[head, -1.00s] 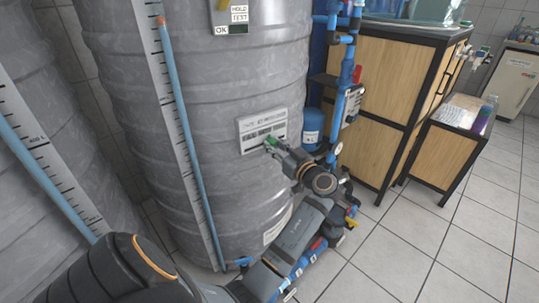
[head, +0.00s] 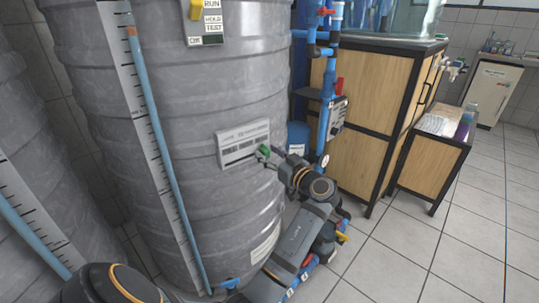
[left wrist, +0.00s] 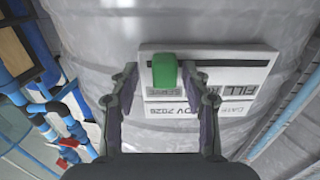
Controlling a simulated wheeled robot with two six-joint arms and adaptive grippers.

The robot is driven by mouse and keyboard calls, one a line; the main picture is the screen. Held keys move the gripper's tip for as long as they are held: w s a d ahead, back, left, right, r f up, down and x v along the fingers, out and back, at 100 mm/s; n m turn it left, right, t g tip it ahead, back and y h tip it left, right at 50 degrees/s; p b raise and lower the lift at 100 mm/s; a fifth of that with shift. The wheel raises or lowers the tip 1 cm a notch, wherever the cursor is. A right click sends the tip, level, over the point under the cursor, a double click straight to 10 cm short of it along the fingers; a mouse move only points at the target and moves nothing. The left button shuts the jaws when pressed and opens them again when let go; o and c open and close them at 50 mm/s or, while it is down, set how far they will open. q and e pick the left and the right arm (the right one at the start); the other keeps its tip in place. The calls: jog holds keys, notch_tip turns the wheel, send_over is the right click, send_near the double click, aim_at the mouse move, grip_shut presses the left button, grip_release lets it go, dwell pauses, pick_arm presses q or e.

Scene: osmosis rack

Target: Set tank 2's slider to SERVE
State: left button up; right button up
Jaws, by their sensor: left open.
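A pale label plate (head: 238,139) is fixed to the big grey tank (head: 190,100). A green slider knob (head: 263,152) stands at the plate's lower right in the head view. My left gripper (head: 266,156) is at that end of the plate, its jaws open. In the left wrist view the green knob (left wrist: 164,70) stands between the two open fingers (left wrist: 165,84), with a gap on each side. A small word that looks like SERVE shows beside the knob on the plate (left wrist: 240,66). Part of the plate is hidden by the fingers. My right gripper is out of view.
A blue level tube (head: 160,150) runs down the tank. Blue pipes (head: 322,120) and a wooden cabinet (head: 360,110) stand to the right. Floor tiles (head: 420,250) are clear at the lower right.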

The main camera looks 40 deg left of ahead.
pick_arm(q)
jog(key=shift+r, duration=0.1)
notch_tip(320, 180, up, 10)
jog(key=shift+f, duration=0.1)
dwell(0.6)
